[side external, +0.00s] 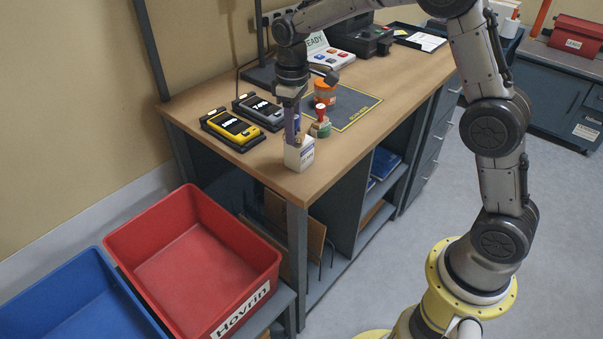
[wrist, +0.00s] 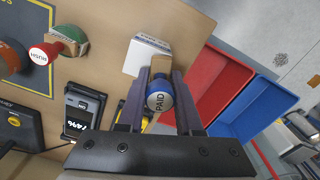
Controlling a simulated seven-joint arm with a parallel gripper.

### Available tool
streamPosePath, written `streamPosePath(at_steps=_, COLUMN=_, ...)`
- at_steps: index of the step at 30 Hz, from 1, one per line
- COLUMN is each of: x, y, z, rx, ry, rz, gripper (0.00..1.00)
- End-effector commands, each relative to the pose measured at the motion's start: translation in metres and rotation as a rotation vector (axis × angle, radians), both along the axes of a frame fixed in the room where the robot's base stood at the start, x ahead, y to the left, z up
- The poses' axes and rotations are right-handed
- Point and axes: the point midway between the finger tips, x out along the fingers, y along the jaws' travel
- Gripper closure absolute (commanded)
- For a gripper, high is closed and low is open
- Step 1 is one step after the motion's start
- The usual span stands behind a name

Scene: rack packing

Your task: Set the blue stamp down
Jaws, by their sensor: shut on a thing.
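The blue stamp (wrist: 160,95) has a round blue knob with a pale top reading PAID. My gripper (wrist: 161,76) is shut on it, one finger on each side of the knob. In the side view my gripper (side external: 292,138) points down at the near left corner of the table, and only a bit of the blue stamp (side external: 297,122) shows beside the fingers. A small white box (side external: 300,155) stands at that corner, right by the fingertips; it also shows in the wrist view (wrist: 147,57) just past the stamp. The stamp's lower end is hidden, so I cannot tell whether it touches anything.
A red-knobbed stamp (side external: 320,126) stands right of my gripper, near an orange-banded container (side external: 323,92) on the dark mat (side external: 352,107). Yellow (side external: 234,126) and grey (side external: 260,107) handheld devices lie to the left. Red (side external: 190,245) and blue (side external: 75,305) bins sit below the table edge.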

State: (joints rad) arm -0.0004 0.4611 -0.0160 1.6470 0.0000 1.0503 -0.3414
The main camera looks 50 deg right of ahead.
Motion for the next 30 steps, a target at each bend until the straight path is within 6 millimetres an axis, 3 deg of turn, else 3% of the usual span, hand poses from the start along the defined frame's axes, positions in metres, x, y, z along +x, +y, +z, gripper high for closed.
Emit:
streamPosePath(at_steps=5, x=-0.0009, y=-0.0001, z=0.0015, rx=0.000, ry=-0.003, rz=-0.060, gripper=1.00)
streamPosePath(at_steps=18, x=0.0001, y=-0.0002, z=0.0004, rx=0.000, ry=-0.002, rz=-0.567, gripper=1.00)
streamPosePath(at_steps=30, x=0.0003, y=-0.0002, z=0.0006, rx=0.000, ry=-0.002, rz=-0.644, gripper=1.00)
